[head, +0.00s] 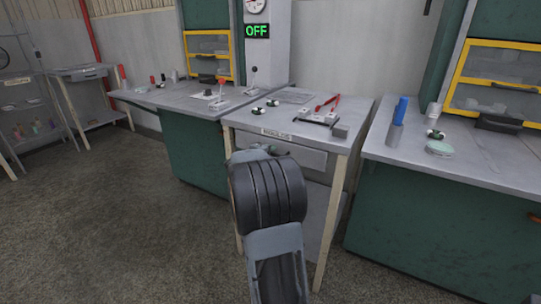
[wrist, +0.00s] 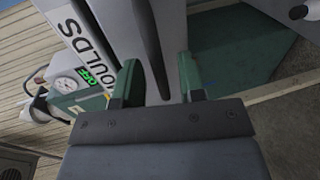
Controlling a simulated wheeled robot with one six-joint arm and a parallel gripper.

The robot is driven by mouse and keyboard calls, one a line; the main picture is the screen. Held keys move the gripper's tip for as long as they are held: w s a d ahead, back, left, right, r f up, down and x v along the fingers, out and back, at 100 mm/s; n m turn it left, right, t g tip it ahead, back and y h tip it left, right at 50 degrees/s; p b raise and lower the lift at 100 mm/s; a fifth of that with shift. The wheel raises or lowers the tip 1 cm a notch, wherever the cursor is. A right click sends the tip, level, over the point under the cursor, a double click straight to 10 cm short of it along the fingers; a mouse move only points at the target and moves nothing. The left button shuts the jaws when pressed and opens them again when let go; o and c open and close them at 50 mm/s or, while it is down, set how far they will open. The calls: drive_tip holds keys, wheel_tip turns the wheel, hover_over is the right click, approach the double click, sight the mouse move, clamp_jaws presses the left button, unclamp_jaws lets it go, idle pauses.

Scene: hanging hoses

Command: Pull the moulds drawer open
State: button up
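The moulds drawer (head: 308,157) is in the small grey table at the centre of the head view, under a white label strip (head: 277,134). Its front looks flush with the table. My arm covers its left part and hides the gripper there. In the wrist view the label (wrist: 84,40) shows the letters "OULDS", turned sideways. My gripper (wrist: 157,82) has two green fingers standing apart. A dark bar (wrist: 151,45), apparently the drawer handle, runs between them, with gaps showing on both sides.
The table top (head: 246,116) carries red-handled pliers (head: 328,104) and small parts. A green workbench (head: 430,225) stands close on the right, another (head: 196,150) on the left. The floor (head: 110,220) at front left is clear.

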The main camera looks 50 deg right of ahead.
drive_tip(key=shift+w+d+f, duration=0.1)
drive_tip(key=shift+d, duration=0.25)
clamp_jaws()
idle(0.4)
